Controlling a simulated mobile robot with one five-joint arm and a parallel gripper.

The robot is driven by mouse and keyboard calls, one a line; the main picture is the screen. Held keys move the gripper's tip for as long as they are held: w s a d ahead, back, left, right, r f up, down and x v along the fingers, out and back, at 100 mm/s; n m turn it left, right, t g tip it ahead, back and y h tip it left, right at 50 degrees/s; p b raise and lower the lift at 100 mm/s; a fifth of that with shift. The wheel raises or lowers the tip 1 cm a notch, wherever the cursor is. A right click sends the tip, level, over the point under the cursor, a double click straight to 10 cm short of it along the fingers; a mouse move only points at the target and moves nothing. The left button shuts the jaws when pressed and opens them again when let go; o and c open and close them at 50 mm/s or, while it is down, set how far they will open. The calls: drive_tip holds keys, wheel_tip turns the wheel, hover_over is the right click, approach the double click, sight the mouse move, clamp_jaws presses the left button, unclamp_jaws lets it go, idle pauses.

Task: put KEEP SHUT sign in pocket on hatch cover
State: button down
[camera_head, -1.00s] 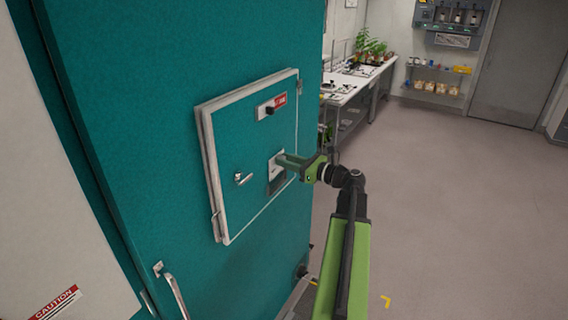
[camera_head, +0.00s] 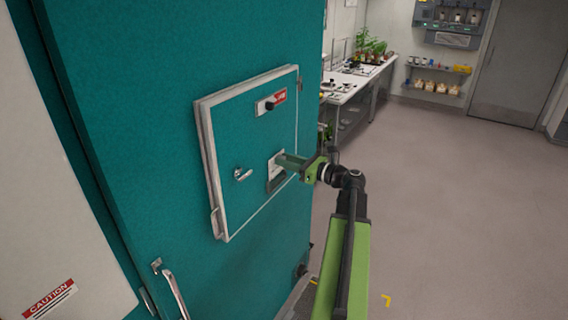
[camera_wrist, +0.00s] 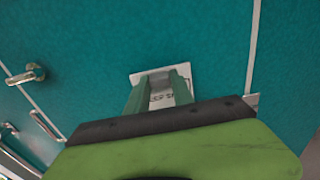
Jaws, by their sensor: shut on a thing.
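The hatch cover (camera_head: 225,130) is a teal panel with a pale frame, closed on the teal chamber wall. My gripper (camera_head: 281,159) is at the lower right of the cover, shut on a white card, the sign (camera_head: 274,166). In the wrist view, the sign (camera_wrist: 160,98) shows between my two green fingers, with some dark print; I cannot read it fully. The pocket (camera_head: 277,184) is a grey patch on the cover, just below the sign. My fingers partly hide this area, and I cannot tell whether the sign's lower edge is inside the pocket.
A metal latch handle (camera_head: 242,175) sticks out left of the pocket. A red and white label (camera_head: 276,99) with a black knob is higher on the cover. A door handle (camera_head: 174,290) is lower left. Open floor (camera_head: 450,200) lies to the right, with a bench (camera_head: 350,85) behind.

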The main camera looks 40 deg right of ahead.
sight(277, 166)
drive_tip(key=shift+f, duration=0.3)
drive_tip(key=shift+f+b, duration=0.15)
drive_tip(key=shift+b, duration=0.15)
drive_tip(key=shift+f+b, duration=0.5)
idle(0.3)
drive_tip(key=shift+f+b, duration=0.45)
drive_tip(key=shift+b, duration=0.05)
drive_tip(key=shift+f, duration=0.1)
drive_tip(key=shift+f+b, duration=0.3)
drive_tip(key=shift+b, duration=0.05)
idle(0.3)
